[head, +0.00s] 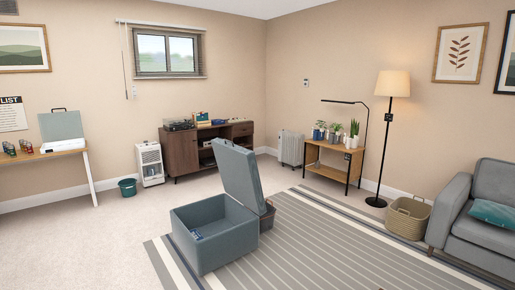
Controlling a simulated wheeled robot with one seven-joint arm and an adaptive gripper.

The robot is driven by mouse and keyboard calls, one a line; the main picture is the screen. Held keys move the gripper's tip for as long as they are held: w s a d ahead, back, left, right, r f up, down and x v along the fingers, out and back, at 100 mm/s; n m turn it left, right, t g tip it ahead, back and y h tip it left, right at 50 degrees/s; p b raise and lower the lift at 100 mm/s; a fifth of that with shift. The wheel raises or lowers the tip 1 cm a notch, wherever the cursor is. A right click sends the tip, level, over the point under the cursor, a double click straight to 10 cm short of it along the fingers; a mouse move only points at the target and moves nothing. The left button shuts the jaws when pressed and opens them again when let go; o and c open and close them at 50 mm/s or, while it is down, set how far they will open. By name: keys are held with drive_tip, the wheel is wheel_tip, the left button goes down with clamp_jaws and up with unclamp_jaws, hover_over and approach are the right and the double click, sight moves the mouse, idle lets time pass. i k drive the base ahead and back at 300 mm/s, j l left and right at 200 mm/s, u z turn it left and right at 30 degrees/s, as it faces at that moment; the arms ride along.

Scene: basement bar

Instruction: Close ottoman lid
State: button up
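The ottoman (214,252) is a blue-grey box standing on the striped rug, in the lower middle of the head view. Its lid (240,178) stands up, raised on the box's right side and leaning slightly back. The inside of the box is visible, with a small blue item (196,234) at its left inner wall. My gripper does not show in the head view.
A dark basket (268,214) stands behind the ottoman's lid, partly hidden. A woven basket (407,219) and grey sofa (478,220) are at the right. Carpet (90,250) is clear to the left; the striped rug (330,250) is largely clear to the right.

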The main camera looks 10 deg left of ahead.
sight(237, 165)
drive_tip(key=u, duration=0.8)
drive_tip(key=i+j+u, duration=0.45)
drive_tip(key=i, duration=0.55)
drive_tip(key=i+u, duration=0.5)
drive_tip(key=i, duration=0.45)
drive_tip(key=i+z, duration=0.35)
drive_tip(key=i, duration=0.3)
drive_tip(key=i+j+z, duration=0.15)
drive_tip(key=i+z, duration=0.2)
drive_tip(key=i, duration=0.25)
drive_tip(key=i+l+z, duration=0.1)
drive_tip(key=z, duration=0.3)
drive_tip(key=i+z, duration=0.5)
drive_tip(key=z, duration=0.3)
drive_tip(key=i+z, duration=0.15)
drive_tip(key=z, duration=0.25)
drive_tip(key=i+z, duration=0.45)
drive_tip(key=i, duration=0.3)
drive_tip(key=i+l+u, duration=0.2)
drive_tip(key=i+u, duration=0.15)
drive_tip(key=i, duration=0.15)
drive_tip(key=i+l+u, duration=0.75)
drive_tip(key=i+l, duration=0.1)
drive_tip(key=i, duration=0.1)
